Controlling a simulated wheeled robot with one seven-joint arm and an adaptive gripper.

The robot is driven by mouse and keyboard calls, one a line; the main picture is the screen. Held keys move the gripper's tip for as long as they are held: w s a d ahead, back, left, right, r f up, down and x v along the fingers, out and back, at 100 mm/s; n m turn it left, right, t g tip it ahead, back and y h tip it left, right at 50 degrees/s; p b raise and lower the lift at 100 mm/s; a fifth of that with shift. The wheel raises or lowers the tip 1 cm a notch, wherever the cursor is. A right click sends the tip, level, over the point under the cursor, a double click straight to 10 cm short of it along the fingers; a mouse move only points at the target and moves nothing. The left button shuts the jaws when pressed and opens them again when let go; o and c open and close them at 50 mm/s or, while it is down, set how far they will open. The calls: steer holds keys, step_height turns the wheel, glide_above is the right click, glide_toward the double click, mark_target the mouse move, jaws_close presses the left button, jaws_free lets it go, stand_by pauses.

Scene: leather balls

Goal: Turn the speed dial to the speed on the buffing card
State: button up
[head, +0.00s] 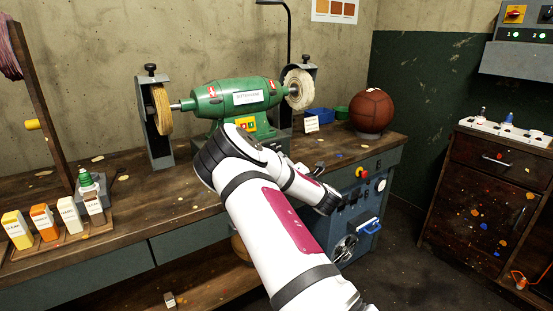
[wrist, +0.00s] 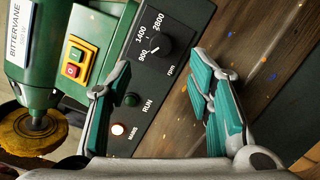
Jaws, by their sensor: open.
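The black speed dial (wrist: 157,48) sits on a dark control panel (wrist: 187,20) in the wrist view, beside the marks 900, 1400 and 2800 rpm. Its white pointer line seems to face the 900 mark. My gripper (wrist: 163,63) is open, its teal-padded fingers on either side of the dial's area; I see no contact.
Red and yellow switches (wrist: 74,62) are on the machine's base.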

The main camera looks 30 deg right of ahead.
steer(key=w, duration=0.4)
steer(key=w+d+b, duration=0.1)
steer(key=w, duration=0.2)
steer(key=shift+c, duration=0.2)
jaws_close()
